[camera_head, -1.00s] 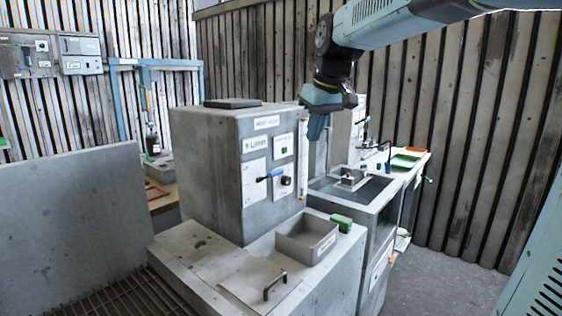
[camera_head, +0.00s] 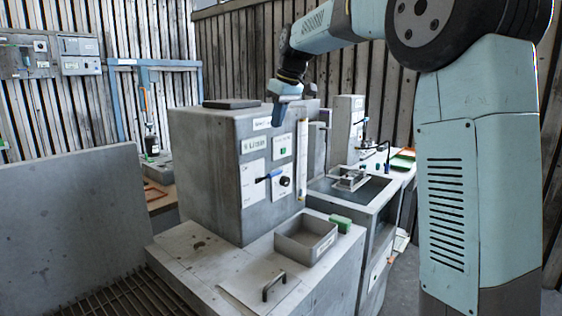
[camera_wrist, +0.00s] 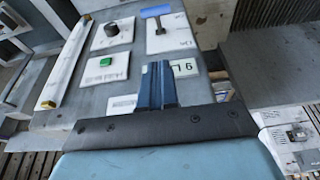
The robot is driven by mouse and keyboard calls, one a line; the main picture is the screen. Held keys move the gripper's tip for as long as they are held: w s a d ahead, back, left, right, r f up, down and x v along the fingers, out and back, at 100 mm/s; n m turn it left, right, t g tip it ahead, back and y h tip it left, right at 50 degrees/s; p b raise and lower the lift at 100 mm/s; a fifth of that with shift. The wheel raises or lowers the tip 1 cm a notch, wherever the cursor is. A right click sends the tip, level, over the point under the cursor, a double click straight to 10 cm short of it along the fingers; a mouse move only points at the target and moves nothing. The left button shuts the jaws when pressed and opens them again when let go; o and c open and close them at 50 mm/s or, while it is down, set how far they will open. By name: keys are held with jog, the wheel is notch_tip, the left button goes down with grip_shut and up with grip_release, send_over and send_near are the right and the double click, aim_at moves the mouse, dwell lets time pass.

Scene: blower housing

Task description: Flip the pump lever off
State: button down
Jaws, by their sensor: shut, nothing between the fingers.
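The lever with a blue handle (camera_head: 272,175) is on the front panel of the grey concrete-like housing (camera_head: 215,150). In the wrist view the blue lever (camera_wrist: 156,12) is at the top, beyond my fingertips. I cannot read which labelled position it is in. My gripper (camera_head: 279,108) is above and in front of the panel's upper edge, apart from the lever. In the wrist view my gripper (camera_wrist: 158,70) shows blue fingers closed together with nothing between them.
A black knob (camera_head: 285,181) and a green button (camera_head: 283,153) sit right of the lever. A handle (camera_head: 273,284) rises from the ledge. A workbench stands right.

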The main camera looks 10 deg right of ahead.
jog(key=shift+f, duration=0.1)
jog(key=x, duration=1)
jog(key=shift+a, duration=0.1)
jog(key=f, duration=0.1)
jog(key=s+d+f, duration=0.1)
jog(key=f, duration=0.1)
jog(key=shift+d, duration=0.15)
jog(key=shift+s+f, duration=0.1)
jog(key=shift+f, duration=0.1)
